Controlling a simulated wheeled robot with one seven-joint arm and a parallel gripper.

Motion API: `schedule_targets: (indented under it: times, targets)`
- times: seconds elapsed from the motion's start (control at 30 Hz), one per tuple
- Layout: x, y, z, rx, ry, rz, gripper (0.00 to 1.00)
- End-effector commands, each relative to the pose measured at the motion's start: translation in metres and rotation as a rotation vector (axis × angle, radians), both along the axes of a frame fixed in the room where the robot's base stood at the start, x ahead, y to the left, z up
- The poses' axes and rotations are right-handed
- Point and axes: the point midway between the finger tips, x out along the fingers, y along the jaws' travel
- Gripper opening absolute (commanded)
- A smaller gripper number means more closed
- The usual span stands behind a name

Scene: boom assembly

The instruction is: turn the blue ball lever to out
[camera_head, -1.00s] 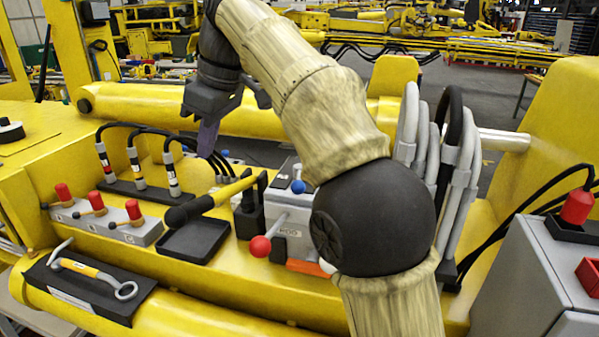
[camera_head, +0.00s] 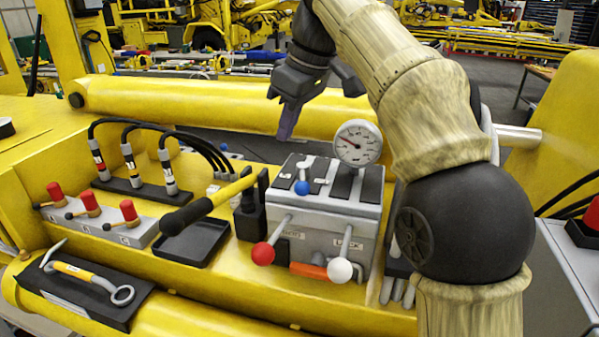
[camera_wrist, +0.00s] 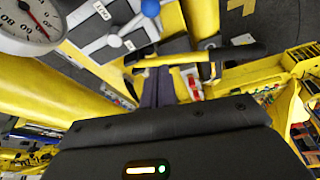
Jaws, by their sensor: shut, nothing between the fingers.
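The blue ball lever (camera_head: 301,187) stands on top of a grey valve box (camera_head: 330,207), near its front left. My gripper (camera_head: 285,136) is shut and empty, in the air above and behind the box's left side, apart from the ball. Its dark fingers also show in the wrist view (camera_wrist: 158,88), below the ball.
A pressure gauge (camera_head: 358,143) rises behind the box. A red ball lever (camera_head: 262,253) and a white ball lever (camera_head: 340,270) stick out in front. A black-gripped yellow handle (camera_head: 208,203) lies left of the box, above a black tray (camera_head: 191,243).

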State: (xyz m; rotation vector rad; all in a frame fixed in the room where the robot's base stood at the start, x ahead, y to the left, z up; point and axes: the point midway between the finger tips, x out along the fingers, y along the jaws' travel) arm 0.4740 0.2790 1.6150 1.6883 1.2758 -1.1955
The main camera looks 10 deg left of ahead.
Motion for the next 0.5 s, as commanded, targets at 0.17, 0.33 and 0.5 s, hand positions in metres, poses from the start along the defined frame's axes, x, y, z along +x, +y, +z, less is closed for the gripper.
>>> schedule_targets:
  times: [0.17,0.33,0.5]
  targets:
    - [0.0,0.0,0.0,0.0,0.0,0.0,0.0]
    - [0.0,0.0,-0.002,0.0,0.0,-0.001,0.0]
    - [0.001,0.003,-0.013,-0.001,0.002,-0.001,0.0]
